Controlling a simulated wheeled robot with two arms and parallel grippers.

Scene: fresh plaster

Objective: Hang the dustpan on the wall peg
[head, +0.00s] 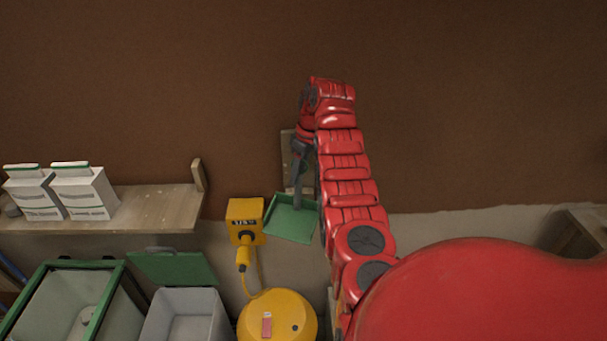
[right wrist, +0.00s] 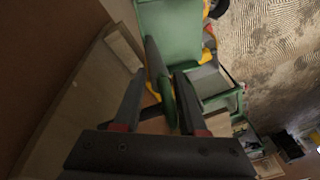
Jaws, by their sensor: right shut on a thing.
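The green dustpan (head: 291,222) hangs pan-down below my right gripper (head: 298,182), in front of the wall. In the right wrist view the fingers (right wrist: 160,105) are closed around its green handle, and the green pan (right wrist: 172,30) extends beyond them. A pale wooden board (head: 287,150) is on the wall behind the gripper, partly hidden by my red arm. I cannot make out the peg; the gripper and arm cover much of that board. Whether the dustpan touches the board cannot be told. My left gripper is not in view.
A wooden shelf (head: 150,208) with white cartons (head: 84,190) and an upright end block (head: 198,175) is to the left. Below are a yellow wall box (head: 245,212), a round yellow object (head: 278,318) and a grey bin (head: 186,318) with a green lid. The brown wall above is bare.

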